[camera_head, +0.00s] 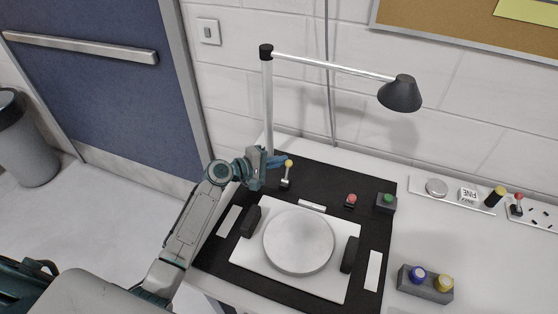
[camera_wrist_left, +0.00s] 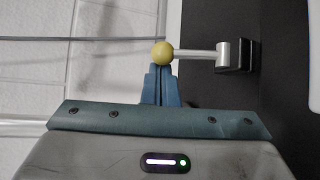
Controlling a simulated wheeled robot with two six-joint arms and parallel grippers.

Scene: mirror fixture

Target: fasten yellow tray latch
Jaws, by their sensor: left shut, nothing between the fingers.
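The yellow tray latch is a lever with a yellow ball knob (camera_head: 289,163) on a metal rod and a small dark base, standing on the black mat behind the white tray plate. The knob also shows in the left wrist view (camera_wrist_left: 162,53), with the rod running right to its bracket. My left gripper (camera_head: 280,162) is shut and empty. Its blue fingertips are right at the knob, on its left side in the head view; I cannot tell whether they touch it. The white tray (camera_head: 245,264) carries a round white disc (camera_head: 298,241) between two black blocks. My right gripper is not in view.
A lamp (camera_head: 400,93) on a post rises behind the latch, its arm reaching right. A red-button piece (camera_head: 351,200) and a green-button box (camera_head: 386,203) stand on the mat to the right. A grey block (camera_head: 425,284) with blue and yellow knobs sits front right.

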